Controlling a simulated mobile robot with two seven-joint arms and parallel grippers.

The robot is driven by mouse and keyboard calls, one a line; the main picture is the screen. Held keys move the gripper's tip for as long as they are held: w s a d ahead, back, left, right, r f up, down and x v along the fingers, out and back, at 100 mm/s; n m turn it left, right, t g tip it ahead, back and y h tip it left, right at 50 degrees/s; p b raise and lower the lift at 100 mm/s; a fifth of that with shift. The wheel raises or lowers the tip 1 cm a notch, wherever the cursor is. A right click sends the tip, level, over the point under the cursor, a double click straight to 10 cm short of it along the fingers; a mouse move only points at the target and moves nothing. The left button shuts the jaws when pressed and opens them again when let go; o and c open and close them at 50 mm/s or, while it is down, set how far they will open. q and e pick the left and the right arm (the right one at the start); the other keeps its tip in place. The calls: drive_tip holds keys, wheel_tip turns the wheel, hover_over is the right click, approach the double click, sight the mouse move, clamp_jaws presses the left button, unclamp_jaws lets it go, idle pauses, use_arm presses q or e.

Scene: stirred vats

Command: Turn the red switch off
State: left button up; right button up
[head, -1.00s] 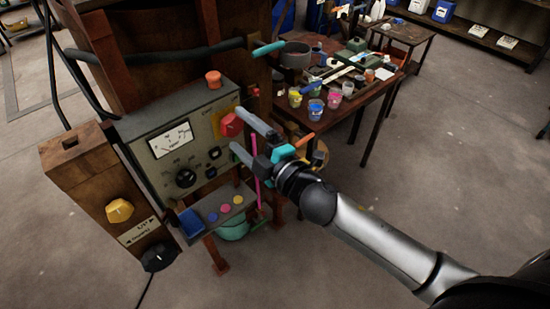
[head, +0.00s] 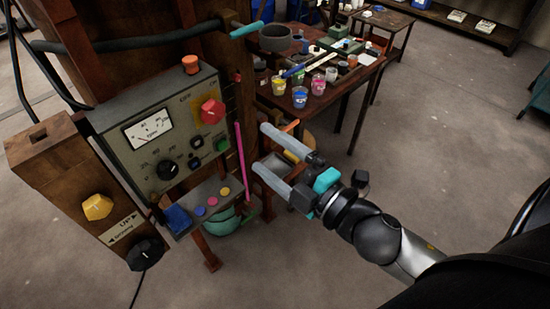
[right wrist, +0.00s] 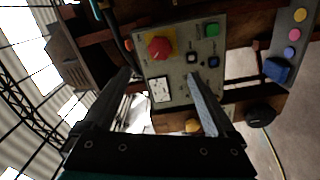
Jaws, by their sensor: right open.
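The red switch (head: 211,111) is a red knob on a yellow plate at the upper right of the grey control panel (head: 140,150). It also shows in the right wrist view (right wrist: 159,47), near the top of the panel, ahead of the fingers. My right gripper (head: 262,150) is open and empty, with its fingers pointing toward the panel. It is to the right of and below the red switch in the head view, apart from it. Nothing hides the switch. My left gripper is not in view.
An orange button (head: 191,64) tops the panel. A black knob (head: 167,169) and a green button (head: 222,144) are on its face. A wooden box with a yellow knob (head: 97,207) stands left. A table with paint cups (head: 299,97) stands behind the gripper.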

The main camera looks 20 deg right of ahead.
drive_tip(key=shift+s+d, duration=0.2)
drive_tip(key=shift+s, duration=0.35)
drive_tip(key=s+d+f+m+g+h+b, duration=0.1)
drive_tip(key=d+f+m+g+h+b, duration=0.15)
drive_tip(key=f, duration=1.05)
drive_tip(key=s+d+f+m+g+h+b, duration=0.1)
drive_tip(key=s+d+f+m+g, duration=0.2)
drive_tip(key=f, duration=0.9)
drive_tip(key=d+f+m+g+h+b, duration=0.1)
drive_tip(key=d+f+m+h+b, duration=0.2)
drive_tip(key=f, duration=1)
drive_tip(key=s+a+f+m+g+b, duration=0.2)
drive_tip(key=s+f+m+g, duration=0.2)
drive_tip(key=s+f, duration=0.8)
drive_tip(key=s+a+f+m+g+b, duration=0.2)
drive_tip(key=s+f+g, duration=0.3)
drive_tip(key=s+f, duration=0.8)
drive_tip(key=shift+s+a+f+m+b, duration=0.3)
drive_tip(key=shift+a+f+m, duration=0.2)
drive_tip(key=shift+m, duration=0.35)
drive_tip(key=shift+g, duration=0.25)
